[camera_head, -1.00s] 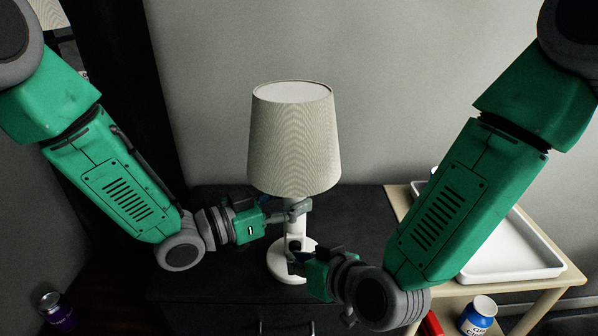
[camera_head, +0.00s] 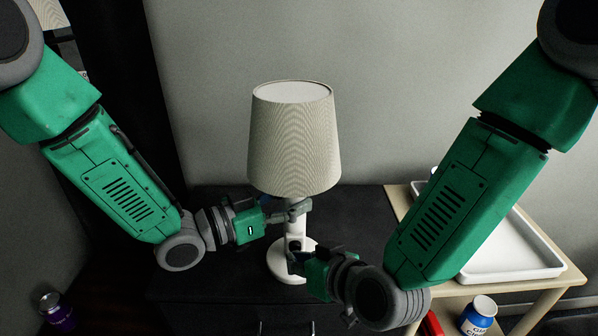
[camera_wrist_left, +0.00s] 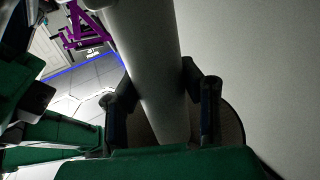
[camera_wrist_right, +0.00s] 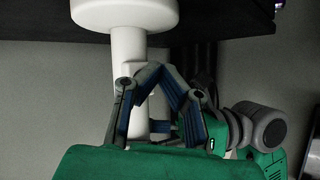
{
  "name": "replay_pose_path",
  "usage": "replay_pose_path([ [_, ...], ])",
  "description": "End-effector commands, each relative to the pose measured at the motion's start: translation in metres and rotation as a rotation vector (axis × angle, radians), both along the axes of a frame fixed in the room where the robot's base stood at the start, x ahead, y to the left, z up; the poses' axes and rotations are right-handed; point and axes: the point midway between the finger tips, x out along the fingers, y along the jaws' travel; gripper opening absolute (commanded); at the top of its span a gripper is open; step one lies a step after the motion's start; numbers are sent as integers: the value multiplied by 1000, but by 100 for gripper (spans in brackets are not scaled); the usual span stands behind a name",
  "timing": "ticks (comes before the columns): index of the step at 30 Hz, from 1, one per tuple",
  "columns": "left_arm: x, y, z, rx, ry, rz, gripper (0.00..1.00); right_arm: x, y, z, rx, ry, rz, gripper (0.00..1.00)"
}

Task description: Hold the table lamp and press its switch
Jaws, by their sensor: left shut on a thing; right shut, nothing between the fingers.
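The table lamp (camera_head: 294,140) stands upright on a dark cabinet, with a beige shade and a white stem and round base (camera_head: 284,262). My left gripper (camera_head: 300,208) is shut on the lamp stem just below the shade. In the left wrist view the fingers sit on both sides of the white stem (camera_wrist_left: 150,70). My right gripper (camera_head: 294,258) is shut and empty, low by the stem near the base. In the right wrist view, which looks upside down, its closed fingertips (camera_wrist_right: 150,72) are at the stem (camera_wrist_right: 128,50). The switch cannot be made out clearly.
The dark cabinet top (camera_head: 225,285) has free room left of the lamp. At right a light wooden table holds a white tray (camera_head: 500,258). A blue and white jar (camera_head: 478,315) is below it. A purple can (camera_head: 57,312) is at lower left. A grey wall is behind.

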Motion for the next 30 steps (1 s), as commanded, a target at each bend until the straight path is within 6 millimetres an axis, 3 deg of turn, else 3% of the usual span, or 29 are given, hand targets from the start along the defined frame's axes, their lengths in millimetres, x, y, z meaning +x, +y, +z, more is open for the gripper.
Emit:
replay_pose_path([
  [15, -1, 0, 0, 0, 1, -1, 4, 8, 0, 2, 2, -3, -2, 0],
  [30, -1, 0, 0, -1, 2, -1, 4, -1, 0, 3, 1, -2, -1, 0],
])
